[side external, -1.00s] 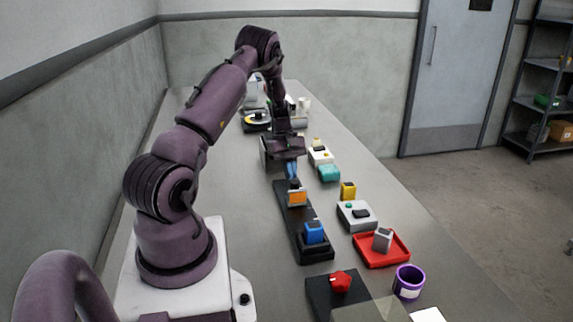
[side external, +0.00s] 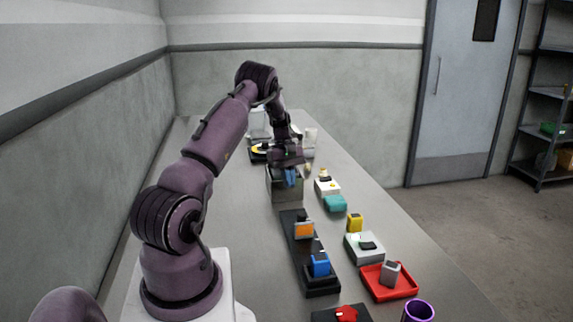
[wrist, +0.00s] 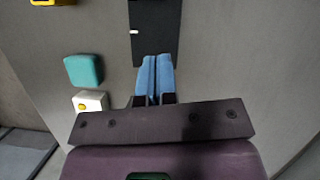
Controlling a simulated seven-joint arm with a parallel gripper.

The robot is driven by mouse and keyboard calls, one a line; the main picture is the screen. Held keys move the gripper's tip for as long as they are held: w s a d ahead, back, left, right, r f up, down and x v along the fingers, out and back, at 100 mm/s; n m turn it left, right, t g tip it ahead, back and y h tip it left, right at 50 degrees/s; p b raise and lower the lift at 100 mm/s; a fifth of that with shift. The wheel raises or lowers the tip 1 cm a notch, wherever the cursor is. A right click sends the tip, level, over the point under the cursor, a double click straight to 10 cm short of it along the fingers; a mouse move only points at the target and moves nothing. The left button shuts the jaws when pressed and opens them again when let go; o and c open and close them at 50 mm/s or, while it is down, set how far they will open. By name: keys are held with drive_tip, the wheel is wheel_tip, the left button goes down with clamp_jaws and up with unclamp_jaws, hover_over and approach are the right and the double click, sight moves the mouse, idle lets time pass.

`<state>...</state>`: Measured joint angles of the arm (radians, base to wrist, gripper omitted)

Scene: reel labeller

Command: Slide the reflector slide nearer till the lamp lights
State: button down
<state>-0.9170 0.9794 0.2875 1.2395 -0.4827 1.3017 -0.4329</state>
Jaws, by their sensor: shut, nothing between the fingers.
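The black rail (side external: 300,258) lies lengthwise on the bench, with an orange-faced block (side external: 304,230) towards its far end and a blue block (side external: 319,264) at its near end. I take the orange-faced block to be the reflector slide. My gripper (side external: 291,178), with blue fingers, is shut and empty, above and beyond the rail's far end. In the wrist view the fingers (wrist: 155,78) are together, and part of the rail (wrist: 153,30) shows ahead; the orange-faced block is out of view.
A grey bin (side external: 285,188) stands under my gripper. Right of the rail are a teal block (side external: 335,203), a white box with a yellow button (side external: 327,187), a yellow block (side external: 355,222) and a red tray (side external: 390,282) with a grey block. The bench left of the rail is clear.

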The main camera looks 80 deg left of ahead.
drive_tip(key=v, duration=0.4)
drive_tip(key=shift+r, duration=0.15)
drive_tip(key=c, duration=1.6)
unclamp_jaws()
drive_tip(key=shift+a+r, duration=0.1)
drive_tip(key=shift+r, duration=0.15)
drive_tip(key=o, duration=0.4)
drive_tip(key=w+d, duration=0.1)
drive_tip(key=w, duration=0.1)
drive_tip(key=w+d+r+m, duration=0.1)
drive_tip(key=w+d, duration=0.1)
drive_tip(key=w+d+m+g, duration=0.1)
drive_tip(key=w+d, duration=0.1)
drive_tip(key=shift+w+d+r, duration=0.2)
drive_tip(key=shift+w+r, duration=0.1)
drive_tip(key=shift+w, duration=0.05)
drive_tip(key=shift+o, duration=0.2)
drive_tip(key=w+d+m+g+y, duration=0.1)
drive_tip(key=w+d+g+y, duration=0.15)
drive_tip(key=d, duration=0.65)
drive_tip(key=n+t+y, duration=0.2)
drive_tip(key=n+y, duration=0.1)
drive_tip(key=y, duration=0.4)
approach(302, 214)
drive_tip(key=shift+h, duration=0.35)
drive_tip(key=x, duration=0.9)
drive_tip(key=shift+a, duration=0.4)
